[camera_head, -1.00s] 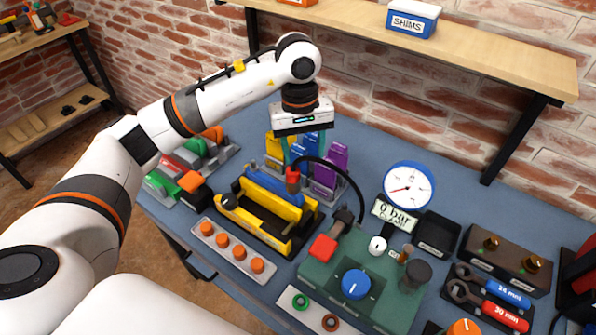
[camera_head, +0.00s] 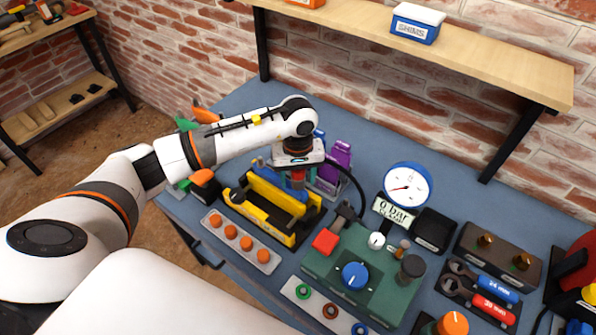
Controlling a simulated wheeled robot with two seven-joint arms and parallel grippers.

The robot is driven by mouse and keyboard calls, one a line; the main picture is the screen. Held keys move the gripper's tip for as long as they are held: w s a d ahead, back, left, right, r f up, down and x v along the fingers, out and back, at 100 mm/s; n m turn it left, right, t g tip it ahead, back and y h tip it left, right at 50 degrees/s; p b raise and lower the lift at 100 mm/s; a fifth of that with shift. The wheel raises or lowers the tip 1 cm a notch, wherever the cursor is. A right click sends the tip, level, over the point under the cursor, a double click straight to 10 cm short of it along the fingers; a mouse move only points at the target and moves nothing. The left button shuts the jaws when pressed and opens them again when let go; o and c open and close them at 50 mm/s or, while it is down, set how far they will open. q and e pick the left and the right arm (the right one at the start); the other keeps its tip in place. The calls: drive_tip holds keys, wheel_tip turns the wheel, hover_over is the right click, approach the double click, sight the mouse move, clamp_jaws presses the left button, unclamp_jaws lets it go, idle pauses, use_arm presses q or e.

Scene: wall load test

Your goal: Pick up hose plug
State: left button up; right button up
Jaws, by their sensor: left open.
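The hose plug (camera_head: 298,176) is the small red end of a black hose (camera_head: 352,180). It stands upright behind the yellow fixture, and its top is hidden under my left gripper. My left gripper (camera_head: 296,173) points down right over the plug, its open fingers around or beside it; I cannot tell whether they touch it. The hose arches right and down to the green pump unit (camera_head: 345,285). My right gripper is out of view.
A yellow-and-black fixture (camera_head: 262,222) stands in front of the plug. Purple and blue holders (camera_head: 337,160) stand behind. A gauge (camera_head: 408,186) reading "0 bar" stands to the right. A strip of orange knobs (camera_head: 240,240) lies in front. A shelf (camera_head: 490,70) hangs above.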

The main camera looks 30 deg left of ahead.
use_arm(q)
drive_tip(key=shift+f, duration=0.2)
drive_tip(key=c, duration=1.2)
drive_tip(key=shift+o, duration=0.2)
wheel_tip(320, 180, up, 9)
drive_tip(key=b, duration=0.3)
drive_tip(key=shift+w+f, duration=0.1)
drive_tip(key=shift+r, duration=0.65)
